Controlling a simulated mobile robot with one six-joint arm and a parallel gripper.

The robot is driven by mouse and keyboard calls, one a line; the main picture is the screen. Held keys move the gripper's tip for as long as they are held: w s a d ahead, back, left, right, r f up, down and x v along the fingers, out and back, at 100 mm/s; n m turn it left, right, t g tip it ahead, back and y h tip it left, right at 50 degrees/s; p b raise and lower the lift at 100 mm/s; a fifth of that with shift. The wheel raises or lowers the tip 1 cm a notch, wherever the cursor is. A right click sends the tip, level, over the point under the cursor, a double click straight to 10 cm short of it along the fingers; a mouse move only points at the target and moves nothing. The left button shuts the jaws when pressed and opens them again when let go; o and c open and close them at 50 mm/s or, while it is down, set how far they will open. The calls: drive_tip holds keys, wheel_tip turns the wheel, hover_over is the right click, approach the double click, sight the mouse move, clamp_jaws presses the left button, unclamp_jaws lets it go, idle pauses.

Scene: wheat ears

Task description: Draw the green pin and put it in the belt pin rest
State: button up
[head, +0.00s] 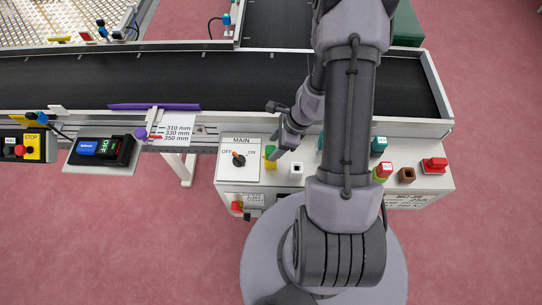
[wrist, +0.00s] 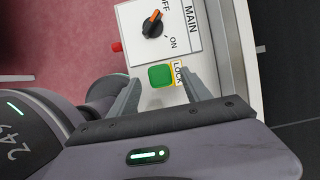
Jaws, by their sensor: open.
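The green pin (wrist: 160,76) shows in the wrist view as a green square top beside a yellow LOCK label. In the head view the pin (head: 270,151) stands on the white control box, right of the MAIN switch. My gripper (wrist: 160,80) is open, with one finger on each side of the pin in the wrist view. Contact cannot be told. In the head view my gripper (head: 272,122) is just behind the pin. A white block with a dark hole (head: 296,170) and a brown block with a dark hole (head: 407,175) stand on the box; which is the belt pin rest is unclear.
The MAIN switch (head: 238,158) is left of the pin. A red-topped piece (head: 383,171), a teal block (head: 378,146) and a red switch (head: 434,165) stand at the right. The conveyor belt (head: 230,83) with its rail runs behind. My arm hides the middle of the box.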

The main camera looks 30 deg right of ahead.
sight(272, 149)
drive_tip(key=b+x, duration=0.1)
drive_tip(key=x, duration=0.2)
drive_tip(key=shift+f, duration=0.25)
drive_tip(key=shift+r, duration=0.1)
drive_tip(key=shift+c, duration=0.3)
clamp_jaws()
wheel_tip(272, 149, up, 11)
drive_tip(key=p, duration=0.6)
drive_tip(key=shift+f, duration=0.2)
